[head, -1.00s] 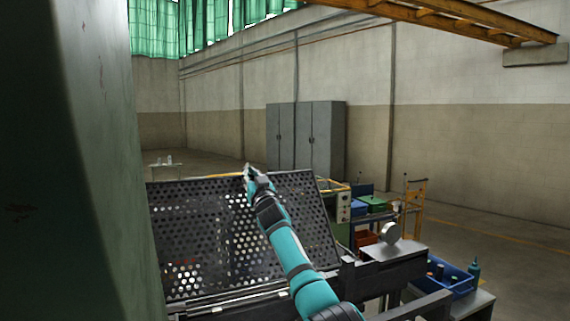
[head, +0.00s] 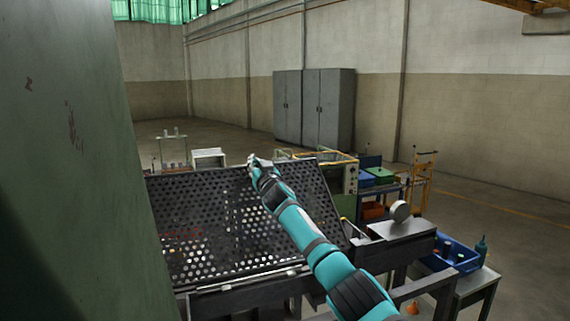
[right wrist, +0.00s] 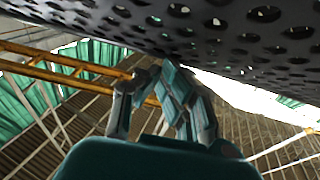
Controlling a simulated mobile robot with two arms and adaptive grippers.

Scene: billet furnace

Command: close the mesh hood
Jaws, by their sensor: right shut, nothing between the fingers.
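The mesh hood (head: 205,215) is a black perforated panel in the middle of the head view. It stands tilted, its upper edge raised at the back and its lower edge along a rail at the front. My right gripper (head: 252,160) is at the hood's upper edge, with the arm reaching across in front of the panel. In the right wrist view the gripper (right wrist: 150,75) is shut and empty, its fingertips close under the perforated sheet (right wrist: 230,30). I cannot tell whether they touch it. My left gripper is not in view.
A large green panel (head: 70,150) fills the left side. To the right stand a small table with a round-headed device (head: 400,211), a blue bin (head: 452,254) and a green bottle (head: 481,250). Grey cabinets (head: 313,108) stand at the back, with open floor around them.

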